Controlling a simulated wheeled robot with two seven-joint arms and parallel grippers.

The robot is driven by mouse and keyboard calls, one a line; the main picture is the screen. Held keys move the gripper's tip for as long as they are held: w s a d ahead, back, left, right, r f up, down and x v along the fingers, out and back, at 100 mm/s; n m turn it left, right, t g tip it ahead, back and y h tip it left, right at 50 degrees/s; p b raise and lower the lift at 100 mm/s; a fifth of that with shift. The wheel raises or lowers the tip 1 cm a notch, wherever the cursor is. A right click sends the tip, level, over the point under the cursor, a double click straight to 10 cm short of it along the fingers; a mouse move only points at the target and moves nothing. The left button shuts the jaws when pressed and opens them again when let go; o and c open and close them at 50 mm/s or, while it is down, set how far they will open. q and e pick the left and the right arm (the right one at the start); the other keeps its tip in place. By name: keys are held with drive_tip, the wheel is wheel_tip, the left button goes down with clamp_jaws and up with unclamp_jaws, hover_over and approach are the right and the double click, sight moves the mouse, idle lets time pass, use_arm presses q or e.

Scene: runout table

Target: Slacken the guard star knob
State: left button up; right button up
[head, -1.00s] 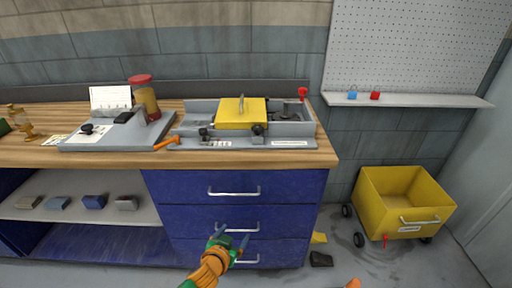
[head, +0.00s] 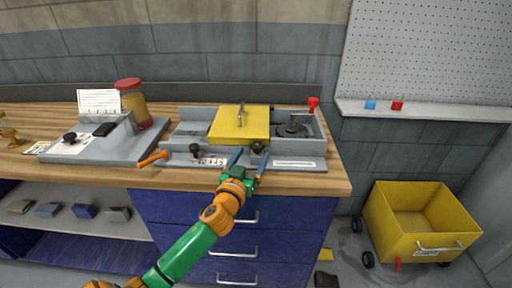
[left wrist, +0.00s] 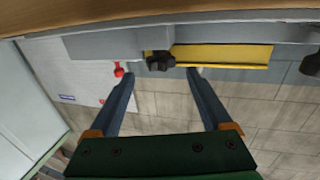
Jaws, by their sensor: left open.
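The machine (head: 300,165) on the bench has a yellow guard (head: 238,124) with a handle on top. A black star knob (head: 257,147) sits on its front side at the guard's lower right corner. A second black knob (head: 195,150) is further left on the front. My left gripper (head: 250,156) is open just in front of the right-hand knob, its blue fingers either side of it. In the left wrist view the picture is inverted; the star knob (left wrist: 160,61) lies beyond and between the open fingertips (left wrist: 161,75), with no contact visible. My right gripper is not in view.
An orange lever (head: 153,159) sticks out left of the machine. A grey fixture (head: 95,145) and a red-lidded jar (head: 132,103) stand left. A red knob (head: 313,103) is at the back right. A yellow cart (head: 420,219) stands on the floor, right.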

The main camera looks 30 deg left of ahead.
sight(261, 150)
use_arm(q)
drive_tip(key=x, duration=0.3)
drive_tip(key=shift+w+f, duration=0.1)
drive_tip(key=shift+f, duration=0.1)
drive_tip(key=shift+w+a+f, duration=0.1)
drive_tip(key=shift+w, duration=0.05)
drive_tip(key=shift+c, duration=0.2)
drive_tip(key=shift+s+r, duration=0.2)
drive_tip(key=shift+s, duration=0.05)
drive_tip(key=c, duration=0.3)
clamp_jaws()
drive_tip(key=shift+f+n+y+b, duration=0.2)
drive_tip(key=shift+n+y+b, duration=0.2)
drive_tip(key=shift+y+b, duration=0.25)
drive_tip(key=n+g+y+b, duration=0.2)
drive_tip(key=b, duration=0.3)
drive_tip(key=d+n+g+y+b, duration=0.1)
drive_tip(key=n+g+y+b, duration=0.1)
drive_tip(key=b, duration=0.3)
drive_tip(key=w+n+g+y+b, duration=0.1)
drive_tip(key=n+g+y+b, duration=0.2)
drive_tip(key=y+b, duration=0.1)
drive_tip(key=shift+w+d+f+y+b, duration=0.15)
drive_tip(key=shift+d+y+b, duration=0.1)
drive_tip(key=shift+d+b, duration=0.2)
drive_tip(key=shift+r+n+g+y+b, duration=0.25)
drive_tip(key=shift+n+g+y+b, duration=0.25)
drive_tip(key=shift+n+g+b, duration=0.4)
